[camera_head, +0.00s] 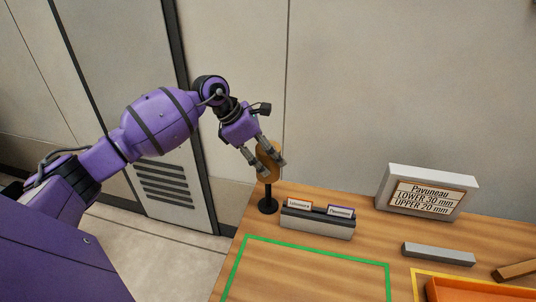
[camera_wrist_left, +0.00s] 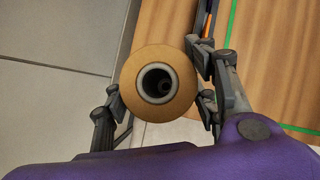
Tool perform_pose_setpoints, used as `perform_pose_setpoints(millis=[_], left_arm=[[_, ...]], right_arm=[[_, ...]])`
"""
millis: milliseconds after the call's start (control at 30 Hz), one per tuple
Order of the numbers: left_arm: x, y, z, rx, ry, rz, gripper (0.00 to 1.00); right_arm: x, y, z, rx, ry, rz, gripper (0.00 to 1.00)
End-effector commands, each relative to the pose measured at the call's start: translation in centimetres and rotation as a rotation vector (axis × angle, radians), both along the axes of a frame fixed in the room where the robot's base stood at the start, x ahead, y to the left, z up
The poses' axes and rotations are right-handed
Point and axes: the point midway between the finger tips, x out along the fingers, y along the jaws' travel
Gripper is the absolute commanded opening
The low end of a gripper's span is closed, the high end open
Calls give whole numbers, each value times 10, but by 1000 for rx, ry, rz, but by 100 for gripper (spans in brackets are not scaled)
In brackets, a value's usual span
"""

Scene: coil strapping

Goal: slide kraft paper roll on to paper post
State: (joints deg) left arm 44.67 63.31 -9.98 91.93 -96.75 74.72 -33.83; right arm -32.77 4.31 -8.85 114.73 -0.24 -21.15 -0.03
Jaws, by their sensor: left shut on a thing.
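The kraft paper roll (camera_head: 268,160) is a brown cylinder with a pale-rimmed bore, held near the table's back left corner. My left gripper (camera_head: 268,167) is shut on it, a finger on each side. The black paper post (camera_head: 268,193) stands on a round base directly below the roll, and its upper part is hidden. In the left wrist view I look down the bore of the roll (camera_wrist_left: 165,113); a dark round shape, perhaps the post's top, shows inside. I cannot tell how far the post enters the roll. The roll is well above the base. My right gripper is out of view.
A grey holder with two label cards (camera_head: 317,222) stands just right of the post. A sign block (camera_head: 425,193), a grey bar (camera_head: 438,254) and an orange tray (camera_head: 480,290) are farther right. The green-outlined area (camera_head: 305,275) is clear. The wall is close behind.

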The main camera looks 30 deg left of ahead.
Motion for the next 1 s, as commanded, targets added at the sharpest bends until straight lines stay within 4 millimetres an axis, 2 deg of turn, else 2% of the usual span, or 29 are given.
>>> perform_pose_setpoints(millis=[567,1000], left_arm=[[1,-1,1,-2,-2,1,0],[0,0,-16,-1,1,-1,0]], right_arm=[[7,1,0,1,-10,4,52],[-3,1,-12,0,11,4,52]])
